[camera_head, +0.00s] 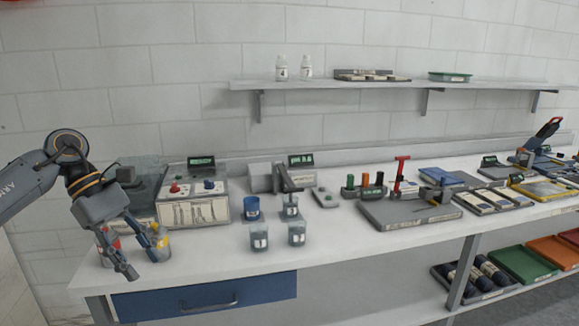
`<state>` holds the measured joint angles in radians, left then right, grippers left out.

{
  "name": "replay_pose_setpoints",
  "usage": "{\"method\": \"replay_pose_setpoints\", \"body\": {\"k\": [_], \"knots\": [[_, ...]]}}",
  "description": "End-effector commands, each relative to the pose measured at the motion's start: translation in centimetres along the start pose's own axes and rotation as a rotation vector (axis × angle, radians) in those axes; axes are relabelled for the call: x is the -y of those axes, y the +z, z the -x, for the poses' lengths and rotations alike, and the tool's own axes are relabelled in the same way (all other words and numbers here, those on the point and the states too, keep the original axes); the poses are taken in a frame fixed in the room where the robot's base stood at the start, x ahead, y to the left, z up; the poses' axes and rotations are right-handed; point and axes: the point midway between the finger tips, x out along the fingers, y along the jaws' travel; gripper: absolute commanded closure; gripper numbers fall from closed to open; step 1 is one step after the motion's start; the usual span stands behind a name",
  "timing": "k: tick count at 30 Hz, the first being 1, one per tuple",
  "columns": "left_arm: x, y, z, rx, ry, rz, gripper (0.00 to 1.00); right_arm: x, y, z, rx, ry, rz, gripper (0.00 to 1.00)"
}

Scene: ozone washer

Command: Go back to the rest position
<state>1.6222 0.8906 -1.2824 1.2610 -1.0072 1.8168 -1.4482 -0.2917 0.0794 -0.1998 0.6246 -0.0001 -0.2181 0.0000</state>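My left gripper (140,254) hangs at the left end of the white workbench (340,243), with its fingers spread apart and pointing down. Nothing shows between its fingers. A red-topped can (108,240) and a yellow-marked can (162,243) stand on the bench close behind the fingers and are partly hidden by them. I cannot tell whether the fingers touch either can. My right gripper is not in the view.
A control box (193,211) stands right of my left gripper. A blue cup (251,208) and glass beakers (259,238) stand mid-bench. Tools and trays fill the right side. A wall shelf (400,84) runs above. The bench's front strip is clear.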

Motion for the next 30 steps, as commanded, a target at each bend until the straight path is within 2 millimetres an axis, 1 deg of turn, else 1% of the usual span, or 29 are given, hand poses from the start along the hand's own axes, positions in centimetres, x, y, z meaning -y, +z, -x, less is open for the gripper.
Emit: {"method": "replay_pose_setpoints", "body": {"k": [1, 3, 5, 8, 11, 12, 14, 15, 17, 18, 20, 21, 22, 23, 24, 26, 27, 29, 30], "knots": [[-1.0, 0.2, -1.2, 0.044, 0.014, 0.028, 0.61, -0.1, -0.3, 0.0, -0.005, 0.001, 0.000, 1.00], [-2.4, 0.6, -2.8, 0.113, 0.042, 0.073, 0.61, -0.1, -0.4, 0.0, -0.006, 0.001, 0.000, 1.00], [-3.8, 1.0, -4.2, 0.180, 0.068, 0.121, 0.61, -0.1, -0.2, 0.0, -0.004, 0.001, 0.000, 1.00], [-6.5, 1.6, -6.9, 0.322, 0.113, 0.233, 0.61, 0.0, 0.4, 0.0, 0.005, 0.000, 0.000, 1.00], [-9.7, 1.8, -10.3, 0.519, 0.162, 0.412, 0.61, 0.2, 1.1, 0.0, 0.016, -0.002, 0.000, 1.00], [-11.1, 1.7, -11.8, 0.612, 0.181, 0.507, 0.61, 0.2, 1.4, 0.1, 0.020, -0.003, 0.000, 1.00], [-13.1, 1.0, -13.9, 0.757, 0.207, 0.664, 0.61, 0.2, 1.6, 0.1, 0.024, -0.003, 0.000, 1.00], [-14.2, 0.2, -15.2, 0.852, 0.221, 0.779, 0.61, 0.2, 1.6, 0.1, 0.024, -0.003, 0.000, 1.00], [-15.7, -1.5, -17.4, 0.994, 0.237, 0.961, 0.61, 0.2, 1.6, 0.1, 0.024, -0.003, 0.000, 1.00], [-16.4, -3.0, -19.0, 1.086, 0.245, 1.090, 0.61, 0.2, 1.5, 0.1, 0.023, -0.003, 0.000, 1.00], [-17.0, -5.9, -21.6, 1.222, 0.254, 1.296, 0.61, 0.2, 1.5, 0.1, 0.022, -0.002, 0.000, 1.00], [-17.1, -8.1, -23.6, 1.309, 0.260, 1.439, 0.61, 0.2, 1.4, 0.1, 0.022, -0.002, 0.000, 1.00], [-16.9, -9.9, -25.1, 1.371, 0.265, 1.548, 0.61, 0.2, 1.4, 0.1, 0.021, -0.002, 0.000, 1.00], [-16.6, -11.6, -26.6, 1.426, 0.269, 1.650, 0.61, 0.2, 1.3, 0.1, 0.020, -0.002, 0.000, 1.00], [-15.9, -13.8, -28.7, 1.493, 0.274, 1.780, 0.61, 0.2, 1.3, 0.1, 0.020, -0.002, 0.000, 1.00], [-14.5, -16.9, -31.7, 1.581, 0.283, 1.962, 0.61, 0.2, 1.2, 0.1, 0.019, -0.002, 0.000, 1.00], [-13.3, -18.9, -33.7, 1.631, 0.290, 2.077, 0.61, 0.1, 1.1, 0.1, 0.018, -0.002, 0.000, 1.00], [-11.2, -21.6, -36.8, 1.698, 0.304, 2.244, 0.61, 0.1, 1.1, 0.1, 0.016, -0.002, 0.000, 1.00], [-9.5, -23.2, -38.9, 1.738, 0.311, 2.351, 0.61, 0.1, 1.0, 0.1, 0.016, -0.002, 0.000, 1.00]]}}
